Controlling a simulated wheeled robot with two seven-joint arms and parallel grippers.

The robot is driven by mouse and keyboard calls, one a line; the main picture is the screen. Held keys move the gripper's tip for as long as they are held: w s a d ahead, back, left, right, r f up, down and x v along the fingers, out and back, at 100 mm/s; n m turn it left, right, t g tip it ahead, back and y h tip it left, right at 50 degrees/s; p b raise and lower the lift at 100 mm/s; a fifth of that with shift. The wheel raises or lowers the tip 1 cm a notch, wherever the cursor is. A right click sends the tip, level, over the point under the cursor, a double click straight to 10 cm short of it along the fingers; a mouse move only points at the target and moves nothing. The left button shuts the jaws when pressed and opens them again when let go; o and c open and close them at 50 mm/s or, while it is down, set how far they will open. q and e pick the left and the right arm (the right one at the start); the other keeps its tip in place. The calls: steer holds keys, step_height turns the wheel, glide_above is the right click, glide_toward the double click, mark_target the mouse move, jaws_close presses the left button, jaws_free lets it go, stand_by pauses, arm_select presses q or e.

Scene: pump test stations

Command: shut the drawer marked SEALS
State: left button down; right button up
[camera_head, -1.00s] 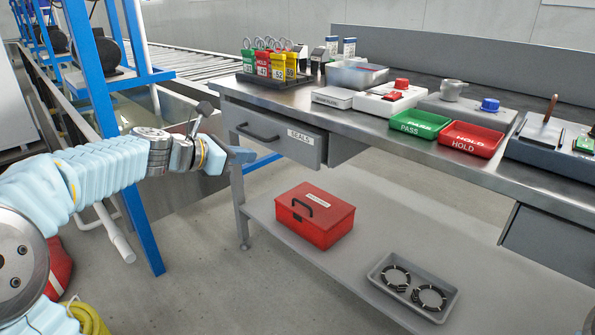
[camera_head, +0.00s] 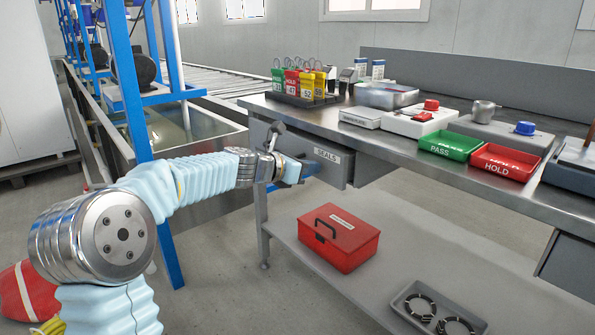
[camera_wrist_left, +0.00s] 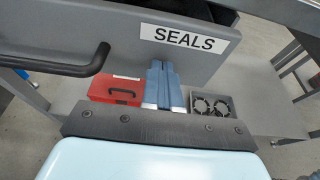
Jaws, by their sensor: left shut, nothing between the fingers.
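The grey drawer marked SEALS (camera_head: 340,172) stands partly open under the left end of the workbench, its side showing beyond its front. In the left wrist view its front (camera_wrist_left: 120,40) fills the upper part, with a dark bar handle (camera_wrist_left: 60,65) at left and the SEALS label (camera_wrist_left: 184,39) near the middle. My left gripper (camera_head: 308,168) is shut and empty, in front of the drawer front. In the left wrist view its blue fingertips (camera_wrist_left: 163,68) overlap the front just below the label; I cannot tell whether they touch it. My right gripper is out of view.
Below the drawer, a red box (camera_head: 340,238) and a grey tray with black rings (camera_head: 402,306) are on the lower shelf. The benchtop holds padlocks on a rack (camera_head: 304,98), a green PASS tray (camera_head: 449,146) and a red HOLD tray (camera_head: 505,162). A blue post (camera_head: 135,90) rises at left.

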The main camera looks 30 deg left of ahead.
mark_target(322, 160)
arm_select(q)
steer(key=shift+w+d, duration=0.1)
steer(key=shift+w, duration=0.15)
steer(key=w, duration=0.1)
steer(key=w+d+p, duration=0.1)
steer(key=w+p, duration=0.1)
steer(key=w, duration=0.1)
steer(key=shift+d+r, duration=0.15)
steer(key=shift+d, duration=0.15)
steer(key=shift+s, duration=0.1)
steer(key=shift+r, duration=0.15)
